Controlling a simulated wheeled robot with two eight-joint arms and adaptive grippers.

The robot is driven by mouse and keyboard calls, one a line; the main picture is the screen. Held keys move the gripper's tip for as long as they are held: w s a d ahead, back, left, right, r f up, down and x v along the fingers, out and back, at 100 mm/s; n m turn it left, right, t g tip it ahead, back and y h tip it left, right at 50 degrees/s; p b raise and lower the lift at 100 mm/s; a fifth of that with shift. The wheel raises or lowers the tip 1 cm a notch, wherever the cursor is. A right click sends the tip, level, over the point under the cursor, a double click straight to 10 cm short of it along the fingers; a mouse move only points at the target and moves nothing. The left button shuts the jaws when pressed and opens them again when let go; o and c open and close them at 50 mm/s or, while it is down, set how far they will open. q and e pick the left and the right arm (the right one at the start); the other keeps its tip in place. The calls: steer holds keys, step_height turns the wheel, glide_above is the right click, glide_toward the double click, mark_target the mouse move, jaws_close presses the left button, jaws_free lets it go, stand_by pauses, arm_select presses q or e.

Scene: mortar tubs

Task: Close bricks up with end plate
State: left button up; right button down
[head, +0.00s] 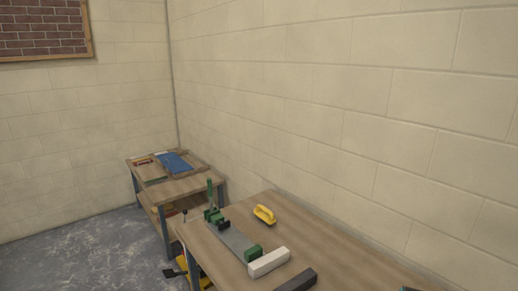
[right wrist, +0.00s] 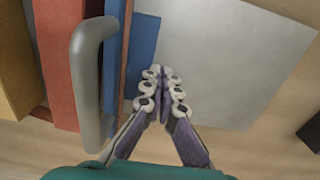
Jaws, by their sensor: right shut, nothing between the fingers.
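In the right wrist view my right gripper (right wrist: 163,75) is shut and empty, over the lower left part of a flat grey sheet (right wrist: 215,50). Left of it a thick grey bar handle (right wrist: 88,85) stands in front of red-brown blocks (right wrist: 57,65). A tan block (right wrist: 12,60) is at the far left. I cannot tell which of these is the end plate. The fingers appear apart from the handle. My left gripper is not in view.
In the head view a wooden table (head: 225,254) holds a green-ended jig (head: 232,236), a yellow-handled tool (head: 264,214), a white block (head: 269,262) and a dark block (head: 296,281). A farther bench (head: 180,188) carries a blue item (head: 174,163). A block wall (head: 340,100) stands behind.

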steer(key=shift+f+b, duration=0.65)
steer(key=shift+f, duration=0.1)
steer(key=shift+r, duration=0.2)
steer(key=shift+r+p, duration=0.65)
steer(key=shift+r, duration=0.05)
steer(key=shift+s+d+b, duration=0.15)
steer(key=shift+s+d, duration=1.3)
steer(key=shift+s, duration=0.4)
steer(key=shift+s+d+b, duration=0.1)
steer(key=shift+s+d, duration=1.35)
steer(key=shift+s, duration=0.35)
steer(key=shift+s+d+b, duration=0.15)
steer(key=shift+s+d, duration=1.3)
steer(key=shift+s, duration=0.4)
steer(key=shift+s+d, duration=0.1)
